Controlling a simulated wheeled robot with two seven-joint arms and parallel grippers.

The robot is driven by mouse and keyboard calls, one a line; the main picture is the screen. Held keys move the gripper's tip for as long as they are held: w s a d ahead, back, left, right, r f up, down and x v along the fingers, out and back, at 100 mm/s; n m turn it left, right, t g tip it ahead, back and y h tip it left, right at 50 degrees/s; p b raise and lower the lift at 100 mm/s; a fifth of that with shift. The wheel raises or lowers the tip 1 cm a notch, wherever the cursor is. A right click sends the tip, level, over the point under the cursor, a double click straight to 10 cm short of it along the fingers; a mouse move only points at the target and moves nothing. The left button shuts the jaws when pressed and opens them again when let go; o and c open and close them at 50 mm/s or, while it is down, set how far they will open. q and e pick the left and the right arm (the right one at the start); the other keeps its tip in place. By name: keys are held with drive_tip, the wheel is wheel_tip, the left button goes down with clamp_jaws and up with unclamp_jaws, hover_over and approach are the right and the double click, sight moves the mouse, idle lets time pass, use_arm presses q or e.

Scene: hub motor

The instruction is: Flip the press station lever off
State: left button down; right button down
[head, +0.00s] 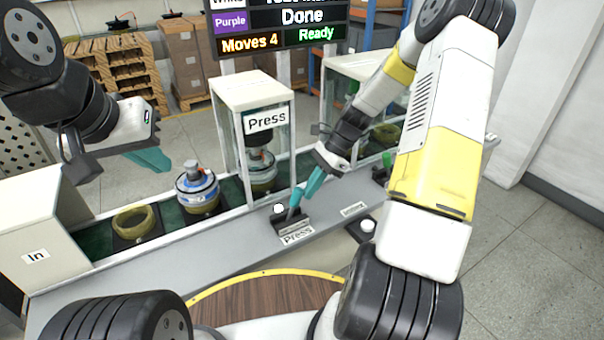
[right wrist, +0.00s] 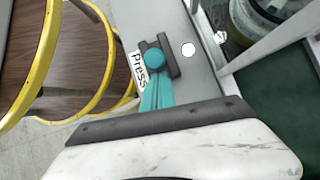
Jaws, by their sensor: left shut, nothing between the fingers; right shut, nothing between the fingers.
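The press station lever has a dark base (head: 291,224) on the grey ledge, behind a label reading "Press". Its white round knob (head: 278,208) leans to the left of the base in the head view. My right gripper (head: 295,207) is shut and empty, its teal fingertips down at the base, just right of the knob. In the right wrist view the fingertips (right wrist: 156,58) overlap the lever base, and the white knob (right wrist: 188,49) shows beside them with a small gap. Whether the fingers touch the lever is unclear. My left gripper (head: 150,158) is shut and empty above the left end of the conveyor.
The glass press station (head: 253,90) stands behind the lever with a part inside. A hub motor part (head: 197,188) and a ring (head: 136,223) sit on the conveyor to its left. Another white knob (head: 367,226) is at the right.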

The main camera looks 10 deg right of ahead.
sight(300, 191)
drive_tip(key=shift+a+r, duration=0.15)
drive_tip(key=shift+s+a+r+t+h, duration=0.2)
drive_tip(key=shift+a+r+h, duration=0.1)
drive_tip(key=shift+a+h, duration=0.3)
drive_tip(key=shift+s+a+r+t+h, duration=0.2)
drive_tip(key=shift+a+r+h, duration=0.15)
drive_tip(key=shift+h, duration=0.35)
drive_tip(key=a+h, duration=0.1)
drive_tip(key=h, duration=0.1)
drive_tip(key=s+a+t, duration=0.1)
drive_tip(key=shift+a+r+h, duration=0.35)
drive_tip(key=shift+r+h, duration=0.05)
drive_tip(key=shift+s+a, duration=0.25)
drive_tip(key=shift+a, duration=0.3)
drive_tip(key=shift+s+a, duration=0.2)
drive_tip(key=shift+a, duration=0.35)
drive_tip(key=shift+s+a, duration=0.15)
drive_tip(key=shift+a, duration=0.1)
drive_tip(key=d, duration=0.1)
drive_tip(key=d+r, duration=0.1)
drive_tip(key=d, duration=0.1)
drive_tip(key=w+d, duration=0.1)
drive_tip(key=shift+w+d+r, duration=0.1)
drive_tip(key=shift+d+r, duration=0.1)
drive_tip(key=shift+r, duration=0.05)
wheel_tip(300, 191, up, 10)
drive_tip(key=shift+s+a, duration=0.4)
